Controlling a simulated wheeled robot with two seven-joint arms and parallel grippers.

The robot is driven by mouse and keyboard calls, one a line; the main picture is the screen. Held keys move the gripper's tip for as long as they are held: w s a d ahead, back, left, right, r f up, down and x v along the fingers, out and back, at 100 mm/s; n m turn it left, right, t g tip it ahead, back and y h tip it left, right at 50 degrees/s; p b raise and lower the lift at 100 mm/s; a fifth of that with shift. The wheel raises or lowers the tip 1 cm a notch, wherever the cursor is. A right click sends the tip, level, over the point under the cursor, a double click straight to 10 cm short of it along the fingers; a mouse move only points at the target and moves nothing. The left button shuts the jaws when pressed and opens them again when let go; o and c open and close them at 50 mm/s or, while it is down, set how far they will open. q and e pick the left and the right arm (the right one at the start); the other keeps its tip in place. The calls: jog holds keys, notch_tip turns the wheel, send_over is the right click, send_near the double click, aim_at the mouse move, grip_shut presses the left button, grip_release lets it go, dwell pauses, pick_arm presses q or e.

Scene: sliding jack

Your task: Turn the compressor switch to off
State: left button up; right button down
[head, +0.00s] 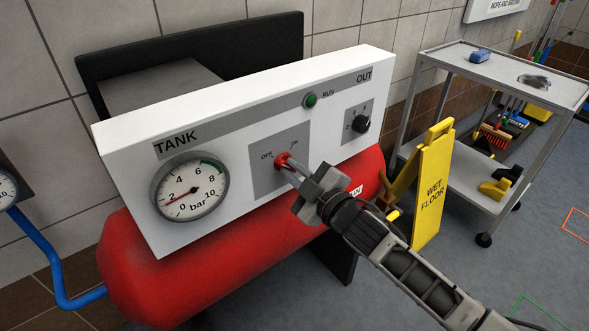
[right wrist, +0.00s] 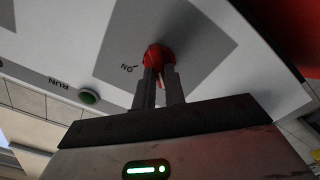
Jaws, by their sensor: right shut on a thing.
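The compressor switch is a small red knob (head: 282,160) on a grey plate (head: 258,178) in the middle of the white panel. The plate reads OFF at its upper left and ON at its upper right. My right gripper (head: 290,167) reaches in from the lower right and is shut on the red knob. In the right wrist view, the two fingers (right wrist: 160,80) sit on either side of the knob (right wrist: 157,55), with the ON mark beside it. The fingers partly hide the knob, and I cannot tell which mark it points to. My left gripper is not in view.
The panel also has a tank gauge (head: 190,189) reading low, a green RUN lamp (head: 310,100) and a black OUT knob (head: 361,123). A red tank (head: 150,270) lies below. A yellow wet-floor sign (head: 432,190) and a grey cart (head: 462,178) stand at right.

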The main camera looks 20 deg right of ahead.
dwell(0.4)
jog(key=c, duration=1.5)
grip_release()
jog(key=shift+o, duration=0.2)
jog(key=b+v, duration=0.1)
jog(key=v, duration=1.5)
jog(key=s+a+f+m+g+h, duration=0.1)
jog(key=s+a+f+m+g, duration=0.2)
jog(key=f, duration=0.5)
jog(key=s+a+f+m+g+h, duration=0.1)
jog(key=s+a+f+m+g, duration=0.2)
jog(key=f+m, duration=0.4)
jog(key=shift+s+a+f+m+h, duration=0.4)
jog(key=shift+s+a+f, duration=0.25)
jog(key=shift+s, duration=0.55)
